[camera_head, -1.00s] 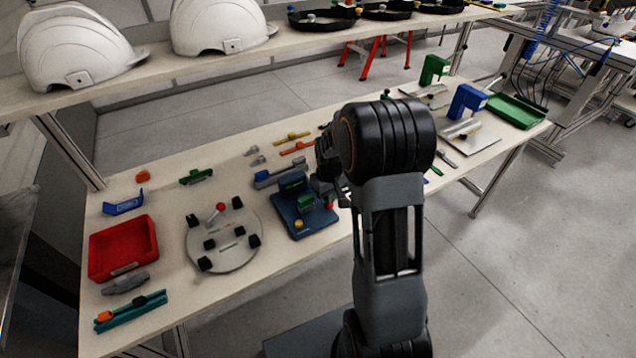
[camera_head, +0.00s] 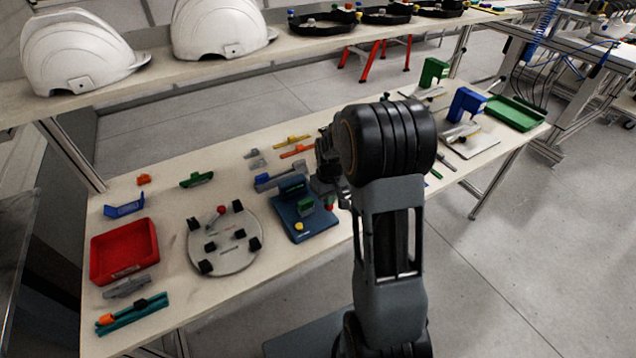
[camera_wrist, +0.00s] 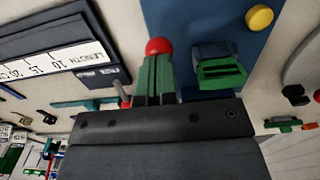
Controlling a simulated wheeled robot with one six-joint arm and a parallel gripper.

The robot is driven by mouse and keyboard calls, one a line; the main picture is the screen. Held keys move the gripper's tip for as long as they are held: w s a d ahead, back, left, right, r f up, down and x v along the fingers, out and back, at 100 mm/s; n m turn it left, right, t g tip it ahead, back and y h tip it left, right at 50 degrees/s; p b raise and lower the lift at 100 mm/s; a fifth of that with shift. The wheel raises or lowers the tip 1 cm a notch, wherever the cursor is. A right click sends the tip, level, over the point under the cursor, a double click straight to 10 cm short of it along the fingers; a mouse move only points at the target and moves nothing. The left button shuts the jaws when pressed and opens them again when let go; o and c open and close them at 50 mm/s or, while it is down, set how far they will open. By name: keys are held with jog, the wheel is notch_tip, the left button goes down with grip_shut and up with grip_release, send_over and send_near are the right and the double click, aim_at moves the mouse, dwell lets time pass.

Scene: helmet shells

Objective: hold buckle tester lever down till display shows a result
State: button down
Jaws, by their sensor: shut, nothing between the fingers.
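The buckle tester (camera_head: 312,222) is a blue base plate on the bench, with a green buckle block, a yellow button and an upright housing at its back. Its lever has a red ball knob (camera_head: 330,207), close to my arm. In the wrist view the red knob (camera_wrist: 158,46) sits right at the tips of my shut gripper (camera_wrist: 155,68); I cannot tell whether they touch or how far the lever is down. The green block (camera_wrist: 221,72) and yellow button (camera_wrist: 259,18) lie to the right. The display (camera_head: 293,184) is too small to read. My arm partly hides the tester's right side.
A round fixture plate (camera_head: 222,258) stands left of the tester, and a red tray (camera_head: 150,250) further left. A dark length gauge (camera_wrist: 60,50) shows at left in the wrist view. Blue and green presses stand on the bench right of my arm.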

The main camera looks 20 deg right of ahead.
notch_tip(320, 180, up, 10)
jog(key=p, duration=0.6)
jog(key=shift+p, duration=0.35)
jog(key=shift+f, duration=0.1)
jog(key=s+a+r+t, duration=0.2)
jog(key=s+a+r, duration=0.2)
jog(key=s+r, duration=0.3)
jog(key=s+a+r+m+t, duration=0.1)
jog(key=s+a+r+t, duration=0.1)
jog(key=s+a+r, duration=0.3)
jog(key=s+r, duration=0.2)
jog(key=s, duration=0.2)
jog(key=shift+a+r+t, duration=0.15)
jog(key=shift+r+t, duration=0.15)
jog(key=shift+r, duration=0.05)
